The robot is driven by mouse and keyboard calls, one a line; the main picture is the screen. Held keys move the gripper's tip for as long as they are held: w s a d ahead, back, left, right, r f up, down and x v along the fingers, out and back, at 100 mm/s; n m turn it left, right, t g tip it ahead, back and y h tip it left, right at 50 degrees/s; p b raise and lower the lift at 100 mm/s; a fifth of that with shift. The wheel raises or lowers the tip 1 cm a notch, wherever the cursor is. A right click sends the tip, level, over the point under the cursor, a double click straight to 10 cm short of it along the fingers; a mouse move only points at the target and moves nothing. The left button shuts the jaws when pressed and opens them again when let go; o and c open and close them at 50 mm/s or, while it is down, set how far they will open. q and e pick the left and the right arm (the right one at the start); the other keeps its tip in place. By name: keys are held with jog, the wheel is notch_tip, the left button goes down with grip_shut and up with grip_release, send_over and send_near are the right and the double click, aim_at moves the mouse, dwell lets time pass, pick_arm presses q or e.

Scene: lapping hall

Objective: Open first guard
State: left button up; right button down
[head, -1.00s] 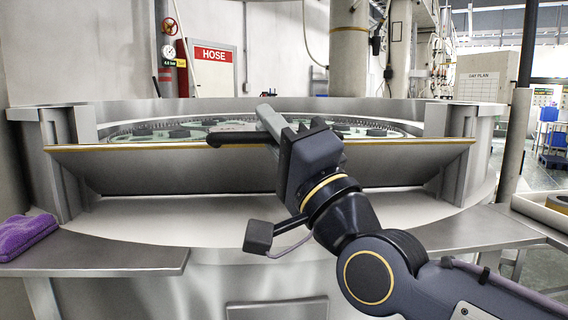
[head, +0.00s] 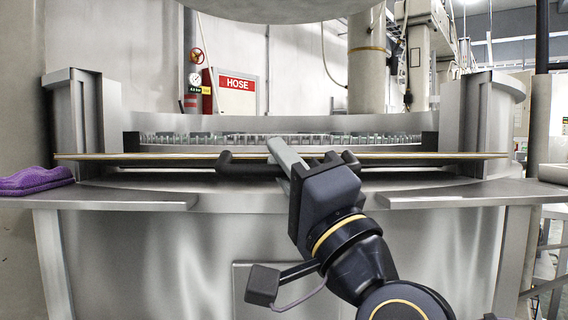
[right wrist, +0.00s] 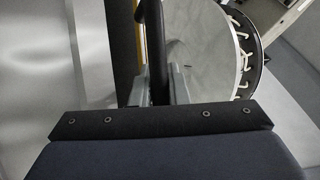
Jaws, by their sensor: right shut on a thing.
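The first guard (head: 430,156) is a wide steel panel with a thin yellowish edge across the front of the round lapping machine. In the head view it shows almost edge-on, about level. Its black bar handle (head: 235,164) sits at the middle of the front edge. My right gripper (head: 284,153) is shut on this handle, its grey fingers across the bar. In the right wrist view the dark handle (right wrist: 156,45) runs between the fingers (right wrist: 157,90), beside the guard's yellow edge. My left gripper is not in view.
Steel ledges flank the guard at left (head: 110,197) and right (head: 470,193). A purple cloth (head: 36,181) lies on the left ledge. Upright steel posts stand at both guard ends. A toothed ring (head: 280,138) shows behind. A large grey rounded body (head: 280,8) hangs overhead.

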jog(key=shift+s+r, duration=0.25)
jog(key=c, duration=1.4)
grip_release()
jog(key=shift+s, duration=0.1)
jog(key=shift+f, duration=0.1)
